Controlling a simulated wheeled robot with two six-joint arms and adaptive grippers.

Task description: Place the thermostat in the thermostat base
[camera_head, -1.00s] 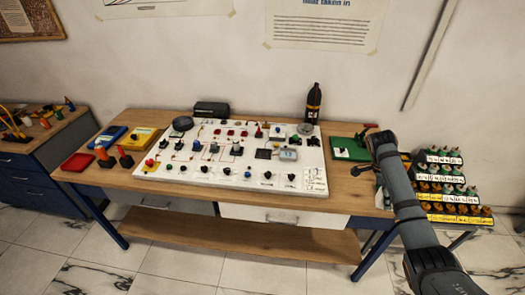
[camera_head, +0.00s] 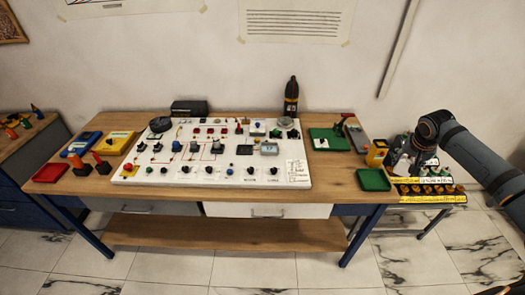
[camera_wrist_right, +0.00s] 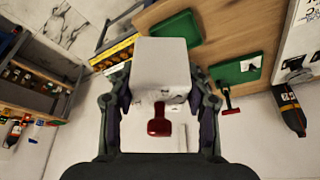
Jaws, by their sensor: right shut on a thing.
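In the wrist view, a pale box-shaped thing, which I take for the thermostat (camera_wrist_right: 162,62), sits between the fingers of my right gripper (camera_wrist_right: 162,98), which is shut on it. A red knob-like piece (camera_wrist_right: 159,122) shows just below the box; I cannot tell whether it belongs to it. In the head view, my right gripper (camera_head: 407,150) is beyond the table's right end, by the stepped rack, and the held thing is small and partly hidden. I cannot pick out the thermostat base surely; the white panel (camera_head: 298,172) carries several fittings. My left gripper is out of view.
A green tray (camera_head: 374,180) and a yellow item (camera_head: 377,153) are at the table's right end. A dark bottle (camera_head: 291,98) stands behind the panel. The stepped rack (camera_head: 432,198) stands beside the table.

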